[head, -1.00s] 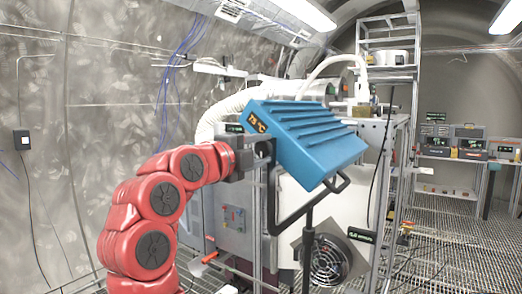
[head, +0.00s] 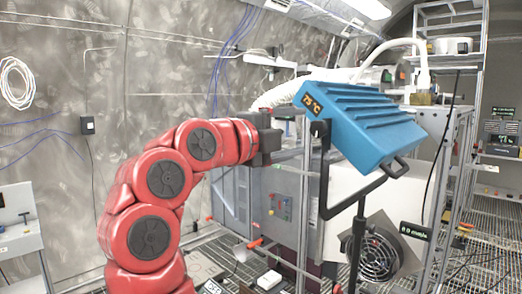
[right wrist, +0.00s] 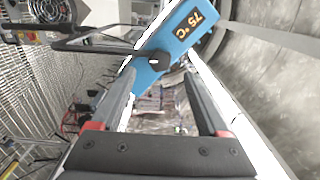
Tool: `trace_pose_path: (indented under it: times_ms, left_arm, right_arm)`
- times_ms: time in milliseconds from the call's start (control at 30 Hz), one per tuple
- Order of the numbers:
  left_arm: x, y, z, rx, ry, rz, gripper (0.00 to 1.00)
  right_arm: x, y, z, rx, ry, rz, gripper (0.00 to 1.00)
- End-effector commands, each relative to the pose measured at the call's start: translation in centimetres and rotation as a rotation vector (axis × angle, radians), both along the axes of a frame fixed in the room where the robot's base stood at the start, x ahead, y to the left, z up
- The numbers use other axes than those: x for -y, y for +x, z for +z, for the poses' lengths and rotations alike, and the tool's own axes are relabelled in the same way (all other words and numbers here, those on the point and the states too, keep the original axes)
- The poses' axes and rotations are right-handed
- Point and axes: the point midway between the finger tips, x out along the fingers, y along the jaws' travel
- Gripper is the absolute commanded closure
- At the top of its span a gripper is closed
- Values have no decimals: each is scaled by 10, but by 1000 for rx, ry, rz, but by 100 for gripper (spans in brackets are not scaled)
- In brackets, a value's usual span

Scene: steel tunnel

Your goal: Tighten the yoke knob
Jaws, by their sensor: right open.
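A blue ribbed heater lamp (head: 365,125) with a "75 °C" display hangs in a black yoke (head: 326,180) on a stand. The dark yoke knob (head: 319,128) sits at the lamp's left side, below the display. My right gripper (head: 280,140) is left of the knob and looks apart from it; its fingers are hard to make out there. In the right wrist view the right gripper (right wrist: 158,78) is open and empty, with the knob (right wrist: 159,57) just beyond the fingertips. My left gripper is in neither view.
A fan box (head: 380,255) stands below and behind the lamp. A grey cabinet (head: 275,205) and metal frames stand behind my arm. A coiled white cable (head: 16,83) hangs on the left wall. The air left of the lamp looks free.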

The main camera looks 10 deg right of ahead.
Motion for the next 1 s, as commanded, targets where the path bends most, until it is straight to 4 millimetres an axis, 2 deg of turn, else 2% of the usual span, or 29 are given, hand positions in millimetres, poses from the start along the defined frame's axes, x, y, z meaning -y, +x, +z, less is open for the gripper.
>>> trace_pose_path:
  times_ms: [33,233,400,500,867,967,1000]
  left_arm:
    - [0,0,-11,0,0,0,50]
    - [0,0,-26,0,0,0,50]
    - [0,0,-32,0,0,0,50]
    - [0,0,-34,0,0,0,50]
    - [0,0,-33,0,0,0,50]
    - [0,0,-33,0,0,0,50]
    - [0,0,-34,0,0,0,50]
  right_arm:
    - [-11,-8,-5,1,1,3,22]
    - [-50,-38,-3,0,-1,2,22]
    - [-70,-54,-2,-2,-2,0,22]
    - [-76,-59,-1,-1,-1,-1,22]
    - [-78,-60,-1,-3,-3,-2,22]
    - [-84,-47,-5,-22,-51,18,22]
    - [-89,-34,-8,-39,-95,39,22]
